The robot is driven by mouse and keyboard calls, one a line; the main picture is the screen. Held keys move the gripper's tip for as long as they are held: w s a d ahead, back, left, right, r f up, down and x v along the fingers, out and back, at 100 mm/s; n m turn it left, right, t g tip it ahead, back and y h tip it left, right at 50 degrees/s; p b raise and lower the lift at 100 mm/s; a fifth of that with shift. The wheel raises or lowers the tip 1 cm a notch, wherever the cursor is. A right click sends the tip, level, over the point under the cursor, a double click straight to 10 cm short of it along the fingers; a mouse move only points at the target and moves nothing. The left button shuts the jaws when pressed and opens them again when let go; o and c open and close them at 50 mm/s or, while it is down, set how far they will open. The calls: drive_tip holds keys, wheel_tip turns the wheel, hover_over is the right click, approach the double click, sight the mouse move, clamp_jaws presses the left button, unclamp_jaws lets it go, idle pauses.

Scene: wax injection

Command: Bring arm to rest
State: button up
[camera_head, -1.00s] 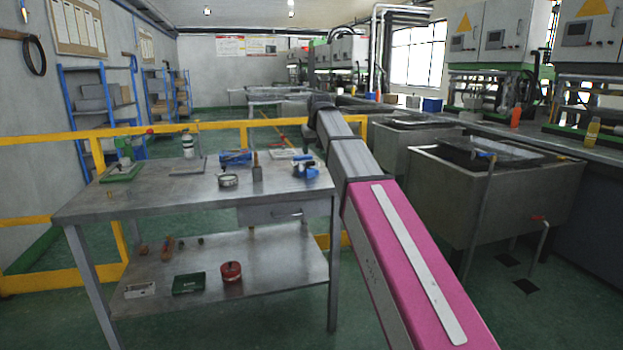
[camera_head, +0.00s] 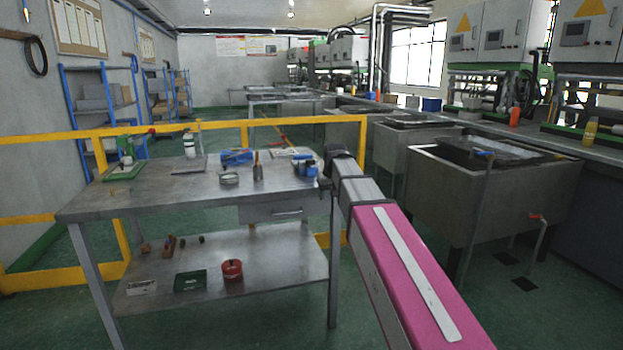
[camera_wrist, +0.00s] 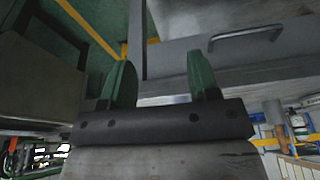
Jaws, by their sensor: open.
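My gripper (camera_wrist: 162,82) shows in the wrist view with its two green fingers apart and nothing between them. Beyond the fingers are the grey front of the workbench and its drawer handle (camera_wrist: 246,36). In the head view my pink and grey arm reaches forward along the right end of the metal workbench (camera_head: 130,197). Its far end is beside the bench's right edge, and the gripper itself is hidden there.
On the bench stand a green-based device (camera_head: 124,168), a white bottle (camera_head: 190,147) and a round dish (camera_head: 229,178). A red tin (camera_head: 232,269) is on the lower shelf. Yellow rails (camera_head: 220,126) run behind. Metal sinks (camera_head: 485,195) stand to the right.

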drive_tip(key=s+d+f+g, duration=0.1)
drive_tip(key=s+d+f, duration=0.3)
drive_tip(key=s+f, duration=0.4)
drive_tip(key=s+d+f+m+g, duration=0.1)
drive_tip(key=s+d+f, duration=0.3)
drive_tip(key=s+f, duration=0.4)
drive_tip(key=s+d+f+m+g, duration=0.1)
drive_tip(key=s+d+f, duration=0.3)
drive_tip(key=s+f, duration=0.5)
wheel_tip(320, 180, down, 5)
drive_tip(key=shift+d+r+h, duration=0.15)
drive_tip(key=shift+r+h, duration=0.05)
drive_tip(key=shift+h, duration=0.2)
